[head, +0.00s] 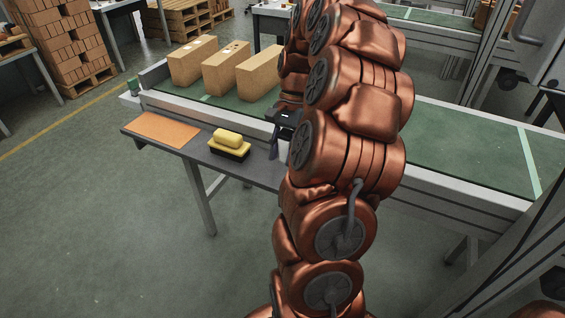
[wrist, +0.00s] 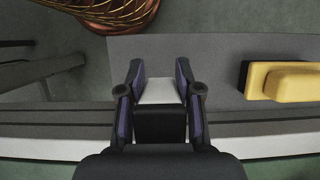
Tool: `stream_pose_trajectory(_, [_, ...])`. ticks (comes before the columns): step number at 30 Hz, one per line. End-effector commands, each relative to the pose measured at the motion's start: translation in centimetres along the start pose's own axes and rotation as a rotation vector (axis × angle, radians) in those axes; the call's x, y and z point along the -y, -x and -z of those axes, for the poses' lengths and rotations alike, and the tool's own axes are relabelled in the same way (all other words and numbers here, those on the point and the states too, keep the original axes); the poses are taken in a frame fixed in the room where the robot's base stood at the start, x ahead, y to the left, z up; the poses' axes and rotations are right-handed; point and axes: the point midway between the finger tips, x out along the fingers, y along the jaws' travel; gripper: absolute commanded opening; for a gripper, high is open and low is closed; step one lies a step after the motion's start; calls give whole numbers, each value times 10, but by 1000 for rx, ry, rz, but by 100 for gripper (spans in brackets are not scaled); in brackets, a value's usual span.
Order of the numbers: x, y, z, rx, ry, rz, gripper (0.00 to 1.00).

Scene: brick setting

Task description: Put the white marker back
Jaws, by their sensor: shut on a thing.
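My gripper (wrist: 160,72) is over the narrow grey side shelf (head: 190,150) along the conveyor, its fingers closed on the two sides of a pale white piece, which I take to be the white marker (wrist: 160,91). In the head view my gripper (head: 283,119) is partly hidden behind my copper-coloured arm, right of the yellow block. I cannot tell whether the marker touches the shelf.
A yellow block on a black base (head: 229,139) sits on the shelf, right of my gripper in the wrist view. An orange sheet (head: 162,130) lies at the shelf's left end. Several cardboard boxes (head: 226,70) stand on the green conveyor belt (head: 455,145).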

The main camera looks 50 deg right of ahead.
Motion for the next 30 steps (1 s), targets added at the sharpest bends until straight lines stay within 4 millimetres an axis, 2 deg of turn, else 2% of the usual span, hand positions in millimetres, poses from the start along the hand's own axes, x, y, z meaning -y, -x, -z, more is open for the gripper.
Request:
stream_pose_trajectory(8, [-1, -31, 12, 3, -1, -2, 12])
stream_pose_trajectory(20, [-1, -36, 15, 1, 0, -1, 12])
stream_pose_trajectory(21, [-1, -36, 14, 1, 0, -1, 37])
stream_pose_trajectory(27, [-1, -35, 14, 1, 0, -1, 58])
stream_pose_trajectory(30, [0, -35, 14, 1, 0, -1, 60])
